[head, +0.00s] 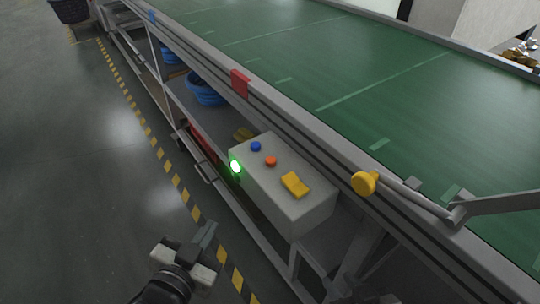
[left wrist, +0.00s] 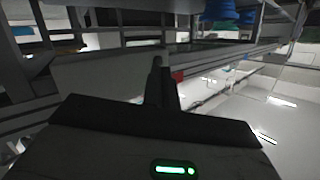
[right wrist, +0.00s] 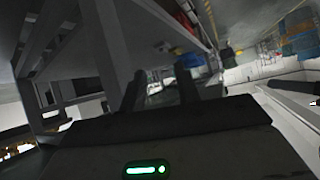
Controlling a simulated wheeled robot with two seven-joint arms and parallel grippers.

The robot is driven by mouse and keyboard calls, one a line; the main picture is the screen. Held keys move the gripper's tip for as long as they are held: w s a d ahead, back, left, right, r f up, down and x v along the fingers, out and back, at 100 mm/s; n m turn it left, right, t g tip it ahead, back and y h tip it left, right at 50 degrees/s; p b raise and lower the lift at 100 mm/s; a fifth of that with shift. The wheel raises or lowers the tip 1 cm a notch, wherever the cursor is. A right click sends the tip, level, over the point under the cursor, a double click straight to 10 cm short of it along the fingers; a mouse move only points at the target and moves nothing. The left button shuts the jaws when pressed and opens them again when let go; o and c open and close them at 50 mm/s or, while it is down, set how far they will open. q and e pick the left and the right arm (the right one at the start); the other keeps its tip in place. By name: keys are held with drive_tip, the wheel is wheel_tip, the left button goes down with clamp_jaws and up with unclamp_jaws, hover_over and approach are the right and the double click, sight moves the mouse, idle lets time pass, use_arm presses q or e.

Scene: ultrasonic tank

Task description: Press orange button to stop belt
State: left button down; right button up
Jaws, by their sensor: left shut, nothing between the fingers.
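The orange button (head: 271,161) is a small round cap on top of a grey control box (head: 311,211) fixed to the belt's side. It sits between a blue button (head: 256,146) and a yellow rocker switch (head: 295,184). The green belt (head: 400,95) runs behind the box. My left gripper (head: 212,229) is in front of the box, lower left of the button and apart from it. Its fingers are together and empty, as the left wrist view (left wrist: 161,75) shows. My right gripper (right wrist: 158,85) shows only in the right wrist view, fingers apart and empty.
A green lamp (head: 235,166) glows on the box's left end. A yellow knob (head: 365,183) stands on the belt's near rail, beside a grey metal arm (head: 495,203). Blue baskets (head: 207,90) sit on the shelf below.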

use_arm(q)
drive_tip(key=w+d+r+m+t+h, duration=0.2)
drive_tip(key=r+m, duration=0.2)
drive_tip(key=r, duration=0.2)
drive_tip(key=w+d+r+m+t+h, duration=0.1)
drive_tip(key=w+d+r+m+h, duration=0.2)
drive_tip(key=r, duration=0.3)
drive_tip(key=s+d+r+m+g+h+p, duration=0.2)
drive_tip(key=d+r+m+g+h, duration=0.45)
drive_tip(key=m, duration=0.95)
drive_tip(key=s+d+r+m+g+h+p, duration=0.1)
drive_tip(key=s+d+r+m+g+h, duration=0.4)
drive_tip(key=m, duration=1.1)
drive_tip(key=w+a+f+m+y+p, duration=0.1)
drive_tip(key=w+a+m+y, duration=0.1)
drive_tip(key=w+m+y, duration=0.2)
drive_tip(key=w+a+f+m+y, duration=0.1)
drive_tip(key=w+a+m+y, duration=0.2)
drive_tip(key=w+y, duration=0.6)
drive_tip(key=shift+w+a+f+m+y+p, duration=0.25)
drive_tip(key=shift+f+m+y+p, duration=0.2)
drive_tip(key=shift+m, duration=0.65)
use_arm(e)
drive_tip(key=shift+d+r, duration=0.5)
drive_tip(key=shift+r, duration=0.4)
drive_tip(key=shift+s, duration=0.1)
